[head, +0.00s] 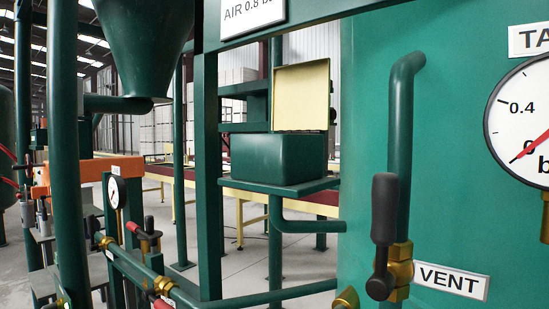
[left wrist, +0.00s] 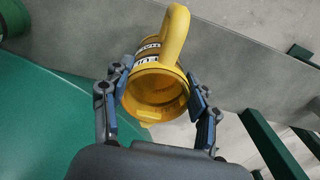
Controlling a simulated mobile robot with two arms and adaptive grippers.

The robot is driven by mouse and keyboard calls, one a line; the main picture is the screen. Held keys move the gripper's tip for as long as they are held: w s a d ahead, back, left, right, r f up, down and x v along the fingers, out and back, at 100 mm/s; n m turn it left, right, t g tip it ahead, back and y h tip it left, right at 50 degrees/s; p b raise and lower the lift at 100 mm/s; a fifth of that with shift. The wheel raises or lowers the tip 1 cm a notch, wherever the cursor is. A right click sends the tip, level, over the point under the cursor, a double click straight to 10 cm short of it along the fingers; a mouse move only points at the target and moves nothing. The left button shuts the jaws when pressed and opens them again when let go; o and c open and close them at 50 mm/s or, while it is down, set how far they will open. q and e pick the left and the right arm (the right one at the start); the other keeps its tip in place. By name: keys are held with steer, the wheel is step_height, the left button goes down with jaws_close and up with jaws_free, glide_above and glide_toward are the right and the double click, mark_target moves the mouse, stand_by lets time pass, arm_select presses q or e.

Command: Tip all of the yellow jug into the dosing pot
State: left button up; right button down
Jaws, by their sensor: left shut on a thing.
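The yellow jug (left wrist: 176,40) is in the left wrist view, with its handle at the top and its open mouth facing the camera. A black-and-white label shows on its side. I see a yellow-brown inside but cannot tell whether anything is in it. My left gripper (left wrist: 159,84) is shut on the jug, one finger on each side. In the head view a green box (head: 285,157) with a raised cream lid (head: 301,95) stands on a green shelf; it may be the dosing pot. Its inside is hidden. Neither gripper nor the jug shows in the head view.
A large green tank (head: 365,120) with a VENT label (head: 452,281), a black-handled valve (head: 385,230) and a gauge (head: 525,115) fills the right. A green post (head: 206,180) stands left of the box. A green hopper (head: 145,45) hangs at upper left.

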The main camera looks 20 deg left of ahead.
arm_select(q)
step_height(320, 180, up, 4)
steer(key=shift+r+p, duration=0.15)
steer(key=shift+p, duration=0.7)
steer(key=o, duration=0.6)
jaws_close()
steer(key=s+a+r+n+p, duration=0.1)
steer(key=s+r, duration=0.3)
steer(key=r, duration=0.5)
steer(key=s+a+r+n+p, duration=0.1)
steer(key=s+a+r+n, duration=0.2)
steer(key=r, duration=0.7)
steer(key=shift+s+a+r+p, duration=0.2)
steer(key=shift+s+a+p, duration=0.25)
steer(key=shift+a, duration=0.4)
